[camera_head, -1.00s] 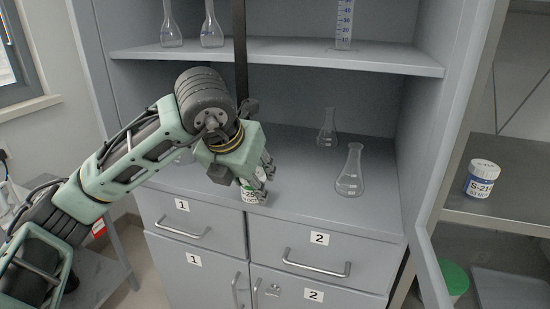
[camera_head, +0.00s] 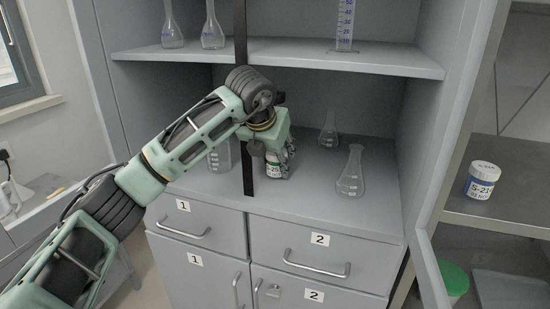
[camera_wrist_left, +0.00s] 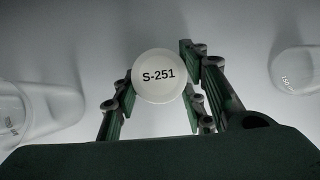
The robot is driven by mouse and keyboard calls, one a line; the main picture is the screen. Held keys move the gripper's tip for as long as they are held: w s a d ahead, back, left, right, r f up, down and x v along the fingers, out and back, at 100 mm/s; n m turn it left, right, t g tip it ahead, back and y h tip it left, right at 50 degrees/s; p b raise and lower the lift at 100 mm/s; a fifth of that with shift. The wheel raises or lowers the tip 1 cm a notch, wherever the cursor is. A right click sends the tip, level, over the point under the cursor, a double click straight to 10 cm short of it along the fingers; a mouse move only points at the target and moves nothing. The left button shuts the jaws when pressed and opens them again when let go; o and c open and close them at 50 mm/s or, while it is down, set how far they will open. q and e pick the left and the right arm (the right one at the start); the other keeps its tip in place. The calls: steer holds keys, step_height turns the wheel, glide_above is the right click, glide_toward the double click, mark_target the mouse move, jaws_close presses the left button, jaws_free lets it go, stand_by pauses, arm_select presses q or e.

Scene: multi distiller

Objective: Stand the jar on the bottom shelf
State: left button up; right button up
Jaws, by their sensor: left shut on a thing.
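My right gripper is not in view.
A conical flask (camera_head: 350,173) stands right of the jar, and a smaller flask (camera_head: 328,130) stands behind. A glass beaker (camera_head: 220,157) is to the left, partly hidden by my arm. A dark vertical bar (camera_head: 247,179) crosses the cabinet front. Another jar (camera_head: 481,181) sits on the right-hand bench.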

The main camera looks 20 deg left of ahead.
arm_select(q)
steer(key=shift+a+r, duration=0.1)
steer(key=shift+a, duration=0.05)
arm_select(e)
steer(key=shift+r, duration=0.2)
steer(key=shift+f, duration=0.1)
arm_select(q)
steer(key=o, duration=1.2)
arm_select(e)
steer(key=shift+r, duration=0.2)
arm_select(q)
steer(key=v, duration=0.7)
steer(key=shift+s+r+p, duration=0.2)
steer(key=shift+p, duration=0.1)
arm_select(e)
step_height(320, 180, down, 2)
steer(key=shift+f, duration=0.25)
